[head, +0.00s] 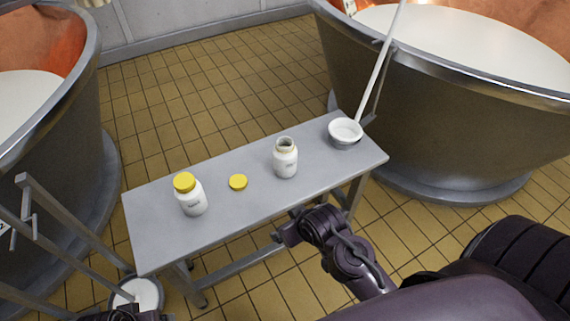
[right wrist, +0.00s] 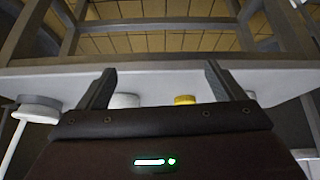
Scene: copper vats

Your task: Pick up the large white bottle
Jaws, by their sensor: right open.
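Two white bottles stand upright on a grey bench (head: 240,211) in the head view. One with a yellow cap (head: 192,199) is at the left; an uncapped one (head: 286,162) is right of centre. They look similar in size. A loose yellow lid (head: 238,182) lies between them and shows in the right wrist view (right wrist: 185,100). My right gripper (head: 289,229) is at the bench's near edge, below the uncapped bottle, apart from both bottles. Its fingers (right wrist: 162,72) are open and empty. Only a dark bit of my left gripper (head: 125,314) shows at the bottom edge.
A white long-handled ladle (head: 345,131) rests on the bench's right end, its handle rising toward the right vat (head: 430,115). Another vat (head: 60,140) stands at the left. A white bucket (head: 145,291) and metal rails (head: 62,232) are at lower left.

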